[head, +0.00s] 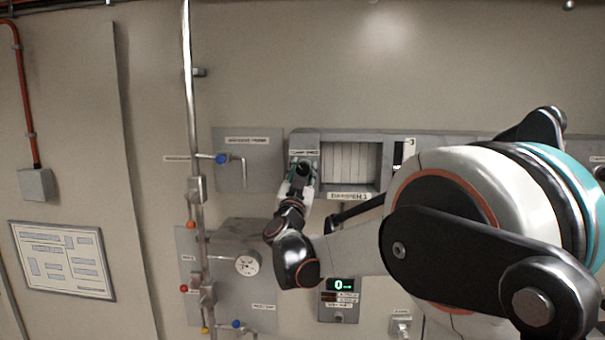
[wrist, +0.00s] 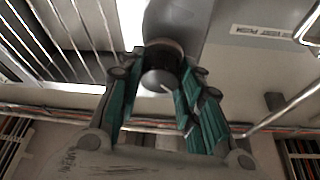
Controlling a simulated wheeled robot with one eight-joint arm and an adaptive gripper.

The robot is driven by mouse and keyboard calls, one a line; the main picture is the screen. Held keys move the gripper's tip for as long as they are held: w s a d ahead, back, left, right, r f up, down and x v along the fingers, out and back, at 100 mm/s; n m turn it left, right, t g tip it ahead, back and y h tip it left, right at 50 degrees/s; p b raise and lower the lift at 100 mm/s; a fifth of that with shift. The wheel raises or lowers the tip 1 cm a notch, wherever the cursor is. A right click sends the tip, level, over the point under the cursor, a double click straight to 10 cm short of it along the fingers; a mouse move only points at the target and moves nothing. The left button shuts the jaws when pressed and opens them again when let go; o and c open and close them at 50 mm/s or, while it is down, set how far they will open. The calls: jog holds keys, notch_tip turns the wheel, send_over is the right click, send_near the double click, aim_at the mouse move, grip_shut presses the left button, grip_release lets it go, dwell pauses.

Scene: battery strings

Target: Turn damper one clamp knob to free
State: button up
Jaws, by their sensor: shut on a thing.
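The damper one unit (head: 312,138) is a grey wall frame around pale vertical louvres, with a "DAMPER 1" label under it. Its clamp knob (wrist: 160,80) is a dark round knob with a light pointer line on its face, on a grey plate left of the louvres. My gripper (head: 302,180) reaches up to that plate and hides most of the knob in the head view. In the wrist view my gripper (wrist: 158,92) has its teal-padded fingers on both sides of the knob, shut on it.
A vertical pipe (head: 188,90) with coloured valves runs left of the damper. A blue-handled valve (head: 222,158), a round gauge (head: 247,263) and a green-lit display (head: 340,285) are nearby. My arm covers the right side of the head view.

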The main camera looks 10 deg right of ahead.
jog(key=shift+a+m, duration=0.1)
jog(key=shift+m, duration=0.4)
jog(key=m+g+h+b, duration=0.1)
jog(key=m, duration=0.1)
jog(key=m+h+b, duration=0.1)
jog(key=m, duration=0.1)
jog(key=shift+f+g, duration=0.1)
jog(key=shift+g, duration=0.3)
jog(key=m+g+b, duration=0.1)
jog(key=m, duration=0.2)
jog(key=m+g+h, duration=0.1)
jog(key=m, duration=0.2)
jog(key=shift+b, duration=0.35)
jog(key=m, duration=0.1)
jog(key=m+g, duration=0.1)
jog(key=m, duration=0.1)
jog(key=m+g, duration=0.1)
jog(key=m, duration=0.1)
jog(key=shift+a+r, duration=0.1)
jog(key=shift+r, duration=0.15)
jog(key=m, duration=0.2)
jog(key=m+g, duration=0.1)
jog(key=m, duration=0.1)
jog(key=shift+m+g+y, duration=0.3)
jog(key=shift+m+y, duration=0.1)
jog(key=o, duration=1.1)
jog(key=shift+c, duration=0.2)
